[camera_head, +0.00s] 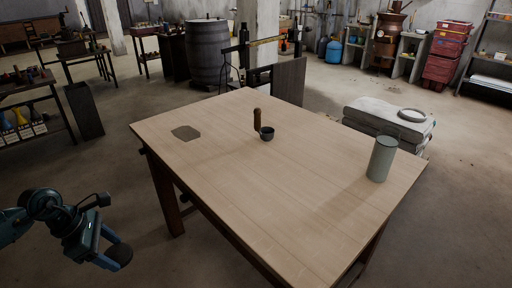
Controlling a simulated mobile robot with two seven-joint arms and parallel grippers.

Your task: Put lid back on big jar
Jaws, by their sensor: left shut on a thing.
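The big jar (377,162) is a tall grey-green cylinder. It stands upright near the table's right corner, and I cannot clearly tell from here whether its top is open. My left gripper (112,250) is at the lower left, off the table's left side and far from the jar. It is shut on a dark, roundish flat thing (121,255) that looks like the lid, partly hidden by the fingers. My right gripper is not in view.
The wooden table (240,185) is mostly bare. A small dark cup (267,134) and an upright brown piece (257,120) stand near its far middle. A flat dark patch (186,133) lies at the far left. Stacked sacks (385,118) are behind the table.

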